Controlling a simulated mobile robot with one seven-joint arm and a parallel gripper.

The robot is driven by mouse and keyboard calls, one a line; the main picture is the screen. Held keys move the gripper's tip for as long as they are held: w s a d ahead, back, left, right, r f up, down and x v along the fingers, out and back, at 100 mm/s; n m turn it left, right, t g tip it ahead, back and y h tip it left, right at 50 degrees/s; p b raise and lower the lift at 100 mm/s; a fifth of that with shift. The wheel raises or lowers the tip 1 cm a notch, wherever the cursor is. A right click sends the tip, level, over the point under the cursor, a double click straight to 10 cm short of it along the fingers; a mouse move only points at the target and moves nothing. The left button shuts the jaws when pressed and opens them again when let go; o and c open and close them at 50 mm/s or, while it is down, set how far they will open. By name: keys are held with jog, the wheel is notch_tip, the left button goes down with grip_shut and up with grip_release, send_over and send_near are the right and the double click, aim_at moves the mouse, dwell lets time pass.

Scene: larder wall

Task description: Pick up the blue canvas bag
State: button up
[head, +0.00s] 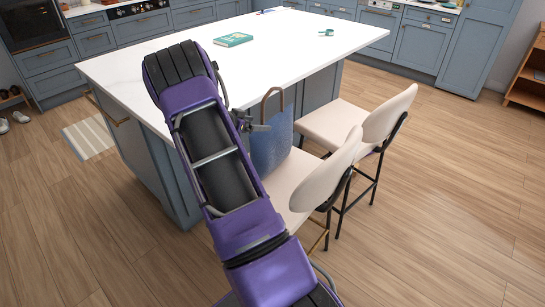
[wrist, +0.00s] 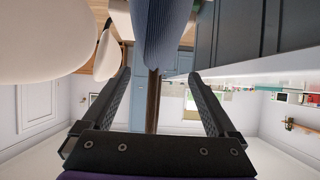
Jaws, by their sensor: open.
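The blue canvas bag (head: 275,146) stands on the seat of the nearer cream chair, beside the island's side, its brown handle arching above it. My arm hides its left part in the head view. In the wrist view, which is upside down, the bag (wrist: 168,35) is straight ahead at the top. A brown strip that looks like its handle (wrist: 153,100) runs between my two fingers. My gripper (wrist: 160,76) is open, with a finger on each side of that strip and clear gaps. In the head view my gripper (head: 255,126) is at the bag's upper left.
The nearer chair (head: 325,172) and a second cream chair (head: 385,112) stand along the island's right side. The white island top (head: 290,50) has its edge close to my arm and holds a teal book (head: 233,40). Wooden floor is free at right.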

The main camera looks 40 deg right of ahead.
aim_at(269, 123)
jog(key=shift+x, duration=3.6)
jog(key=shift+s, duration=0.1)
grip_shut()
jog(key=shift+r, duration=0.25)
